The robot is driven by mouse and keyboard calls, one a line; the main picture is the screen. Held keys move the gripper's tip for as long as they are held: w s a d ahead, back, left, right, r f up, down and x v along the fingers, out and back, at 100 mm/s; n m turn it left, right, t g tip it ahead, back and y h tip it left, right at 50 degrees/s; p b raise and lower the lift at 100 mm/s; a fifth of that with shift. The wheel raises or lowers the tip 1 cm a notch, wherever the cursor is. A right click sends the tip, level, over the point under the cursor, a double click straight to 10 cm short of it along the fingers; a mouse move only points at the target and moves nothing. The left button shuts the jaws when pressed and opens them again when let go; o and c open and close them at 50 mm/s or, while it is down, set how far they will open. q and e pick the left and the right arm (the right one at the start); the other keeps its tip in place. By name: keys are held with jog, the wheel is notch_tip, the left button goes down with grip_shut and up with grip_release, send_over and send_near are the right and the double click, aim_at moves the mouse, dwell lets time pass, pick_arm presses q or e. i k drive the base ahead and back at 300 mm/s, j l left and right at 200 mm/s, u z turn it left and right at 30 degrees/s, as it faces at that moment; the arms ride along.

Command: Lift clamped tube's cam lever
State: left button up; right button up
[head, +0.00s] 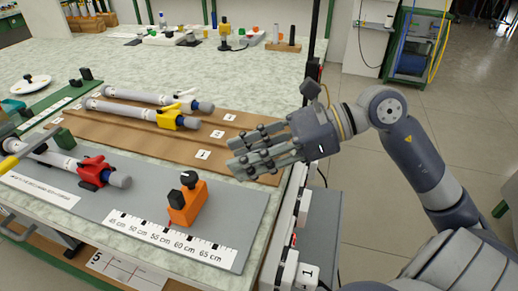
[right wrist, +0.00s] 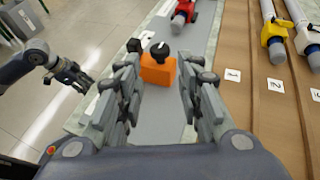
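A pale grey tube (head: 57,160) lies on the grey board at the left in the head view, with a red clamp (head: 93,172) around it near its right end. The red clamp also shows at the top of the right wrist view (right wrist: 204,10); its lever is too small there to make out. My right gripper (head: 250,152) is open and empty, above the right end of the brown board and apart from the tube. In the right wrist view its fingers (right wrist: 158,97) stand wide apart. My left gripper (right wrist: 74,76) shows small at the left; its opening is unclear.
An orange block (head: 186,205) with a black knob stands on the grey board (head: 240,208) by a printed scale. The brown board (head: 130,135) bears tubes with a yellow clamp (head: 170,118) and a white clamp (head: 178,101). Floor is free at the right.

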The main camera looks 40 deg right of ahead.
aim_at(96, 161)
jog(key=k+l, duration=0.15)
jog(key=l, duration=0.15)
jog(key=k+l, duration=0.1)
jog(key=l, duration=0.25)
jog(key=k+l, duration=0.15)
jog(key=l, duration=0.15)
jog(key=k+l, duration=0.1)
jog(key=l, duration=0.25)
